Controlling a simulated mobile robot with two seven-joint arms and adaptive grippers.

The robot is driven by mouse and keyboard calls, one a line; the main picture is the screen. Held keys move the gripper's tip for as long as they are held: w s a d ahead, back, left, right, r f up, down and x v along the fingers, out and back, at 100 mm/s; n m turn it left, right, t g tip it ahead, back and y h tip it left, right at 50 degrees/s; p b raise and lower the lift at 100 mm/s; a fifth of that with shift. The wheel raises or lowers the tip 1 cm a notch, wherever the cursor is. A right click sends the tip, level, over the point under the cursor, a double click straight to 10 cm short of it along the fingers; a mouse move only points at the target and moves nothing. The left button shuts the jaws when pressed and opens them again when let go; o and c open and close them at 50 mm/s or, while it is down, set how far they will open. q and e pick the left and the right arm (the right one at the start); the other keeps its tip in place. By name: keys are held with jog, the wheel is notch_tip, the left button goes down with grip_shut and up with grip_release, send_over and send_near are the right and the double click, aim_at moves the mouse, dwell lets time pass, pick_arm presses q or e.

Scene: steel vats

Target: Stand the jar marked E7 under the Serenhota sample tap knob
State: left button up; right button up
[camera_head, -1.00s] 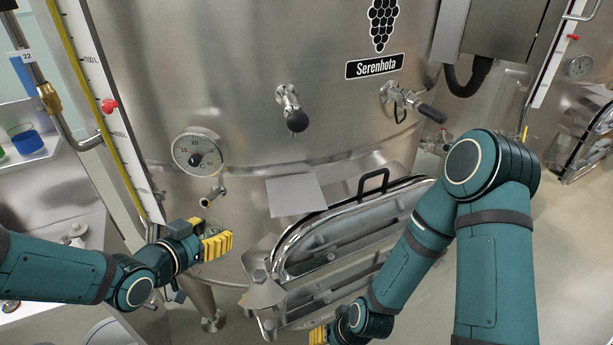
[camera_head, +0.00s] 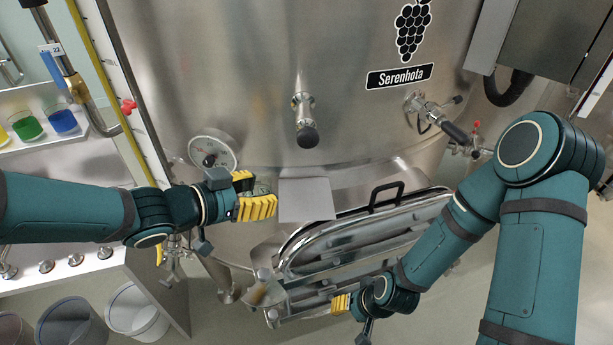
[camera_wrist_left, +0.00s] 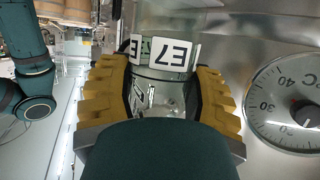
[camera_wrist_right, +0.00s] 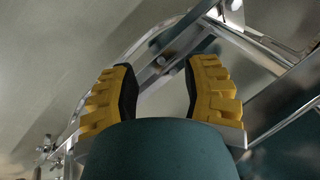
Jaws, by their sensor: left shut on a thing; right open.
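The jar marked E7 (camera_wrist_left: 160,60) is clear glass with black-on-white labels. My left gripper (camera_wrist_left: 163,95) is shut around it, one yellow finger on each side. In the head view my left gripper (camera_head: 256,196) mostly hides the jar, at the left of a small grey plate (camera_head: 306,200) on the vat front. The sample tap (camera_head: 303,103) with its black knob (camera_head: 307,136) sticks out above this plate, below and left of the Serenhota sign (camera_head: 398,77). My right gripper (camera_head: 341,303) is open and empty low by the manway door; its fingers also show in the right wrist view (camera_wrist_right: 165,90).
A round dial thermometer (camera_head: 213,149) is on the vat close behind my left gripper. The manway door (camera_head: 360,225) with a black handle juts out right of the plate. A second valve (camera_head: 435,115) is at the right. Coloured beakers (camera_head: 62,119) stand on a left shelf.

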pick_arm(q)
jog(key=x, duration=0.4)
jog(key=r+b+x, duration=0.1)
jog(key=x, duration=0.3)
jog(key=b+x, duration=0.1)
jog(key=x, duration=0.3)
jog(key=shift+w+d+r, duration=0.15)
jog(key=shift+d+r, duration=0.1)
jog(key=shift+r, duration=0.1)
jog(key=shift+w+f+b, duration=0.1)
jog(key=shift+f+b, duration=0.2)
jog(key=shift+f, duration=0.1)
jog(key=shift+f, duration=0.15)
jog(key=o, duration=1.2)
jog(key=shift+o, duration=0.2)
